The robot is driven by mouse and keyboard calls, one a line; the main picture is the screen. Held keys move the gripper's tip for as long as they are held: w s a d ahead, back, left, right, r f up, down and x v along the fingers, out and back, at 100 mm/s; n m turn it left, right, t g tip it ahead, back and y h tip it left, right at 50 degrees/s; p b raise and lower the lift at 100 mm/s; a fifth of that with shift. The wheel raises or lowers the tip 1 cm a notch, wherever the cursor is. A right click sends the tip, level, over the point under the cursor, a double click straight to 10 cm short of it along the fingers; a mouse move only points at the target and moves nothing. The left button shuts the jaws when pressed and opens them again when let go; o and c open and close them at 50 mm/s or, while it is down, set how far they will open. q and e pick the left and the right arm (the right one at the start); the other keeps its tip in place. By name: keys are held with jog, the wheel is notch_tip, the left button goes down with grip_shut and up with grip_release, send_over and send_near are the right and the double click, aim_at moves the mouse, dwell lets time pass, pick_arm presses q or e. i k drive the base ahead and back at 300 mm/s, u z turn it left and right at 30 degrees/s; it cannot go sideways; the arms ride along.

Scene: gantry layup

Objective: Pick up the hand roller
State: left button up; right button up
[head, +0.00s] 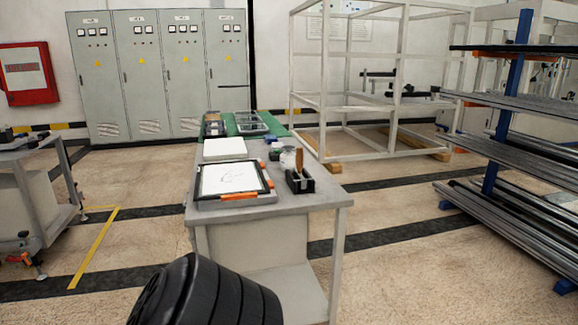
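A grey workbench (325,198) stands ahead of me, a little right of the middle. Near its right edge a black open holder (301,184) has a brown upright handle (299,158) sticking out of it. This may be the hand roller, but its lower part is hidden in the holder and too small to tell. Neither of my grippers is in view. A black ribbed part at the bottom, likely mine, hides some of the floor and the bench's near lower side.
A black-framed board with a white sheet (231,178) and orange clamps lies left of the holder. A white block (224,149) and small items lie behind. A stocked rack (497,150) stands right, another bench (30,160) left. Floor between is clear.

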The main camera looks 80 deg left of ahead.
aim_at(299, 157)
jog(key=u, duration=3)
jog(key=i, duration=0.75)
